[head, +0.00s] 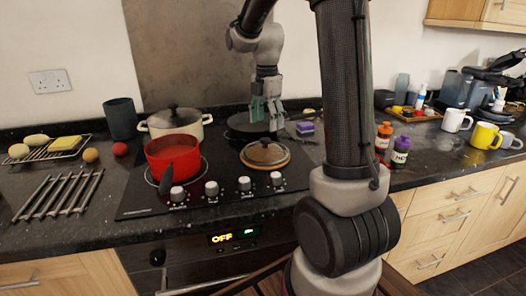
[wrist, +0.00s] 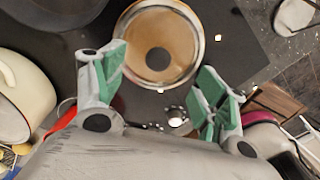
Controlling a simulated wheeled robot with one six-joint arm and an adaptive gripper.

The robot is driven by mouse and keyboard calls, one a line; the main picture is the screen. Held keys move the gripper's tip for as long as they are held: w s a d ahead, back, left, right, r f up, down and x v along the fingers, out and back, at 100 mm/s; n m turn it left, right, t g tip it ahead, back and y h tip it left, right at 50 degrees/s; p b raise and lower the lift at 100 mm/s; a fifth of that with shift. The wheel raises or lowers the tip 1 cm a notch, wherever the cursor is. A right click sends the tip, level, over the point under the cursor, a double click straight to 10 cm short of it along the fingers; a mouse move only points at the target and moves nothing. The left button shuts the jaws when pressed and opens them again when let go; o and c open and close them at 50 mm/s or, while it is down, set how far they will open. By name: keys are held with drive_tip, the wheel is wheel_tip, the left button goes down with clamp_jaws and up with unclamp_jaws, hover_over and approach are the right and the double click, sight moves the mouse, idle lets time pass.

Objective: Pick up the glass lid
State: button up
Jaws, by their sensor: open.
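The glass lid (head: 265,154) lies on the right front part of the black hob. It is round, see-through and brownish, with a dark knob in the middle. In the wrist view the glass lid (wrist: 158,32) shows whole or nearly so, with its pale rim and dark round knob. My gripper (head: 266,122) is above the hob, behind and above the lid, and apart from it. In the wrist view my gripper (wrist: 162,80) has its green-padded fingers spread wide, with nothing between them; the lid is beyond the fingertips.
A red pot (head: 173,158) stands left of the lid, with a cream lidded pot (head: 175,122) behind it. A dark pan (head: 250,124) is at the back of the hob. A purple sponge (head: 305,128) lies to the right. Knobs line the hob's front.

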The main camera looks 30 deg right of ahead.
sight(266, 139)
wheel_tip(266, 139, down, 7)
drive_tip(key=shift+w+f, duration=0.1)
drive_tip(key=shift+f, duration=0.1)
drive_tip(key=c, duration=1.6)
